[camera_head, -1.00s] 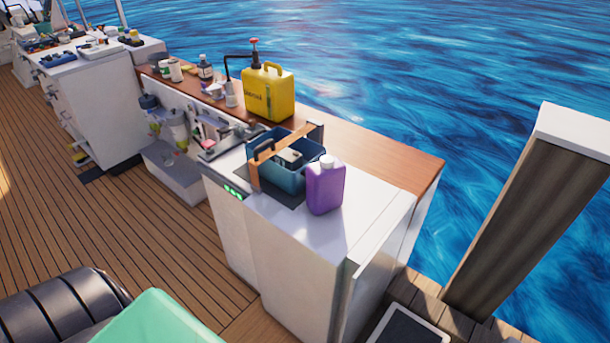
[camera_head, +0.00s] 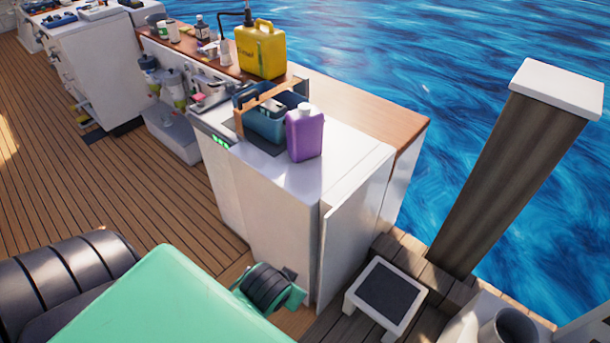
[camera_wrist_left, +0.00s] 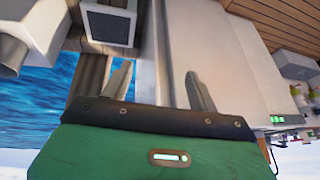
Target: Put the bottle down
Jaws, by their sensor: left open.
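A purple bottle (camera_head: 305,135) with a white cap stands upright on the white cabinet top (camera_head: 290,185), beside a blue bin. My left gripper (camera_wrist_left: 158,85) shows in the left wrist view with its two fingers spread apart and nothing between them. In that view it hangs beside pale cabinet sides, and I cannot make out the bottle. In the head view my green left arm comes in at the bottom, below and apart from the bottle; its fingers cannot be made out there. My right gripper is not in view.
The blue bin (camera_head: 262,128) with a wooden handle stands just left of the bottle. A yellow canister (camera_head: 260,52) is on the wooden ledge behind. A small stool (camera_head: 387,297) and a post (camera_head: 510,165) are to the right. The front of the cabinet top is clear.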

